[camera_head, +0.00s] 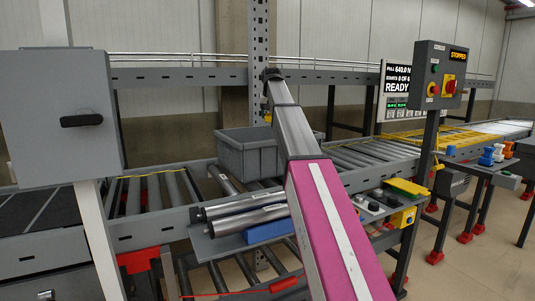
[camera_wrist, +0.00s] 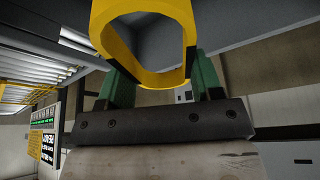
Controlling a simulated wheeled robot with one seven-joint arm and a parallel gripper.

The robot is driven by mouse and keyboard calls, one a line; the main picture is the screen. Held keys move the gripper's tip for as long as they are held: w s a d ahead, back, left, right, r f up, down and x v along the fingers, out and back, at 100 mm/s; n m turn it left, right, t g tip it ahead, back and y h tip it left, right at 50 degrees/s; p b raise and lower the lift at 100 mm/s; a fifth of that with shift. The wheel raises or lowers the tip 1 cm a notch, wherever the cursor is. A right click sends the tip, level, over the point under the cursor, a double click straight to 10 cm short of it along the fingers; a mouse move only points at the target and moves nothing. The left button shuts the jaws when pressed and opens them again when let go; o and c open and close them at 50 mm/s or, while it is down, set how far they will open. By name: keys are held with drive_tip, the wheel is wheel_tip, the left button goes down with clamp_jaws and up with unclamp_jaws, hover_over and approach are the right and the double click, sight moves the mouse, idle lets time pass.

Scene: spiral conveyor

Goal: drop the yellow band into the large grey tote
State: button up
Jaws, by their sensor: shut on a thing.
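The yellow band (camera_wrist: 103,35) is a thick, open ring. In the wrist view it sits between the green fingers of my gripper (camera_wrist: 158,82), which is shut on it. The large grey tote (camera_head: 240,160) stands on the conveyor in the middle of the head view, its right part hidden behind my arm. In the head view my gripper is mostly hidden by my arm; a small yellow patch shows beside the arm above the tote. A grey surface fills the top right behind the band in the wrist view; I cannot tell whether it is the tote.
A shelf in front of the conveyor holds metal rollers (camera_head: 245,212), a blue block (camera_head: 268,231) and a yellow block (camera_head: 407,187). A grey cabinet (camera_head: 60,110) stands at left. A control box (camera_head: 441,75) reading STOPPED and a post (camera_head: 258,60) rise near the line.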

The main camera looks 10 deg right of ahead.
drive_tip(key=shift+f, duration=2.95)
drive_tip(key=o, duration=1.1)
drive_tip(key=v, duration=1)
drive_tip(key=shift+s+r, duration=0.25)
drive_tip(key=shift+r, duration=0.1)
